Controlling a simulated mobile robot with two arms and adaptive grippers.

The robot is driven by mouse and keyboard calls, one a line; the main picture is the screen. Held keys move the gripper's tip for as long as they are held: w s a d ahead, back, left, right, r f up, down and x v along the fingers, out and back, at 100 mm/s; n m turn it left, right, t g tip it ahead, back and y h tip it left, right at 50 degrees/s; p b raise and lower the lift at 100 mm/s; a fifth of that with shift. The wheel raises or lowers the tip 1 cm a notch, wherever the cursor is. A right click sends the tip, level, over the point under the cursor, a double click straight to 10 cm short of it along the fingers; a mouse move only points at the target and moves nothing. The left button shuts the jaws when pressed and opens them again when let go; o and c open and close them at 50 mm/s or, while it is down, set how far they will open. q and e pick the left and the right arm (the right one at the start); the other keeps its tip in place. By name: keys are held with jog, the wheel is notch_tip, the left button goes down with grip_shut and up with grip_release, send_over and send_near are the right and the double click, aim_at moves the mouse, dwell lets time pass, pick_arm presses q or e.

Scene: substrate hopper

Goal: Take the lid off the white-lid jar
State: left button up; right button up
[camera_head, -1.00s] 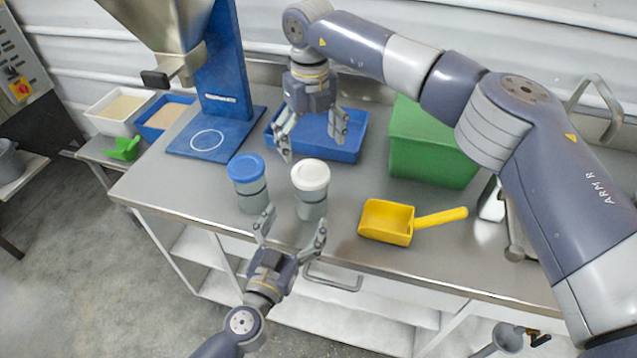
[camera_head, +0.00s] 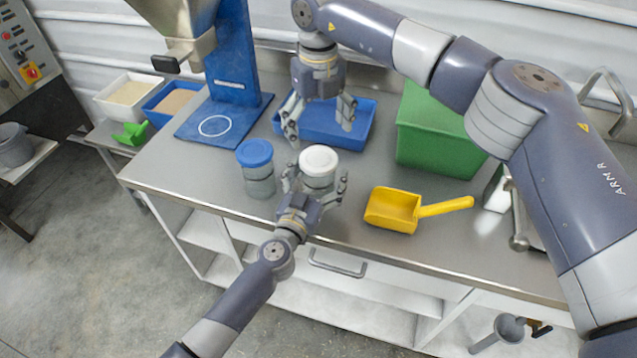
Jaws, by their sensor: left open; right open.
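The white-lid jar (camera_head: 318,167) stands upright on the steel bench with its white lid (camera_head: 318,158) on. My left gripper (camera_head: 316,178) is open, with its fingers on either side of the jar's body below the lid. I cannot tell whether the fingers touch the jar. My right gripper (camera_head: 318,118) is open and empty, pointing down behind and above the jar, in front of the blue tray.
A blue-lid jar (camera_head: 256,168) stands close to the left. A yellow scoop (camera_head: 410,209) lies to the right, with a green bin (camera_head: 437,140) behind it. A blue tray (camera_head: 362,128) and the blue hopper stand (camera_head: 232,85) are at the back.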

aim_at(318, 158)
pick_arm(q)
grip_shut()
pick_arm(e)
jog(key=m, duration=0.7)
jog(key=shift+a, duration=0.1)
jog(key=m, duration=0.5)
jog(key=shift+m, duration=0.4)
jog(key=m, duration=1.3)
jog(key=shift+m, duration=0.3)
jog(key=shift+f+m, duration=0.3)
notch_tip(318, 158, down, 7)
jog(key=shift+f, duration=0.2)
jog(key=shift+c, duration=0.6)
